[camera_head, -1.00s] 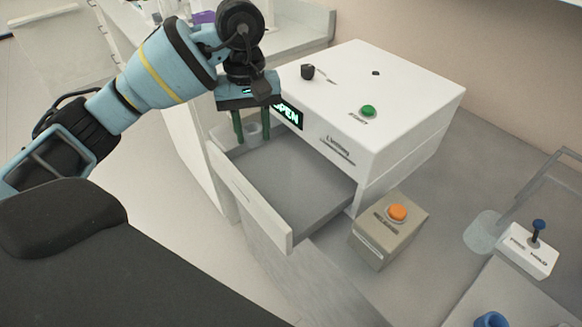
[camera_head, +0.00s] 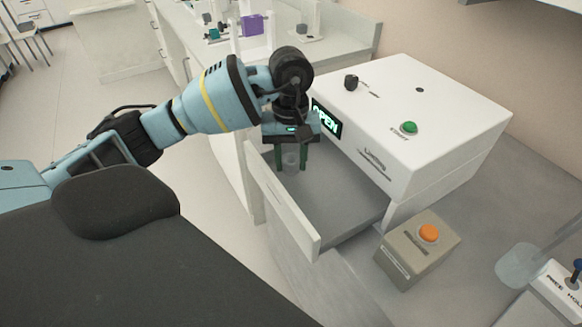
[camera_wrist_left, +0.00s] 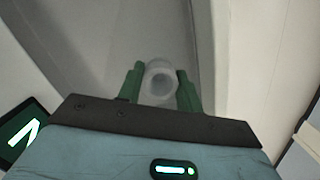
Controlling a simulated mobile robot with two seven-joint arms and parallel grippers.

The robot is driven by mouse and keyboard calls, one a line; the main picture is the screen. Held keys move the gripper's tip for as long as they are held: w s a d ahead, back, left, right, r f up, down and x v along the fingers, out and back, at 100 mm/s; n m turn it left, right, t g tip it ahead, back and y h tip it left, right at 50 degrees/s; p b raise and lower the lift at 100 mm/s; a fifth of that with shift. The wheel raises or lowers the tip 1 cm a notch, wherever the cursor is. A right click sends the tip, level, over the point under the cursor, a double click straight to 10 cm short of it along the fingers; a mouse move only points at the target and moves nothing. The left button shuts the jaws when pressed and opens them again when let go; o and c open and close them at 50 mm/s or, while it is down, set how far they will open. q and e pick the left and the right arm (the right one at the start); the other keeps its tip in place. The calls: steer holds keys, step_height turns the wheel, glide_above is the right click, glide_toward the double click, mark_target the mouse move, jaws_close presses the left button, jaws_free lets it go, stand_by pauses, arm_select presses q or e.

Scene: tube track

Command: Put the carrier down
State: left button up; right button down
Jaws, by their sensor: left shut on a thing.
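The carrier (camera_head: 291,161) is a small translucent grey cup-like cylinder. My left gripper (camera_head: 291,167) points down with its green fingers shut on the carrier, at the back left end of the open drawer (camera_head: 345,205). In the left wrist view the carrier (camera_wrist_left: 160,80) shows its round open top between the two fingers (camera_wrist_left: 160,88). I cannot tell whether its underside touches the drawer floor. My right gripper is not in view.
The drawer belongs to a white machine (camera_head: 440,120) with a lit OPEN display (camera_head: 326,119), a black knob and a green START button (camera_head: 409,127). A grey box with an orange button (camera_head: 428,232) stands in front. The rest of the drawer floor is empty.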

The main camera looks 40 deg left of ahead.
mark_target(291, 169)
arm_select(q)
steer(key=shift+f, duration=1.7)
steer(key=o, duration=1)
steer(key=shift+r, duration=0.1)
steer(key=r, duration=0.8)
steer(key=w+a+r, duration=0.1)
steer(key=r, duration=0.3)
steer(key=shift+r, duration=0.1)
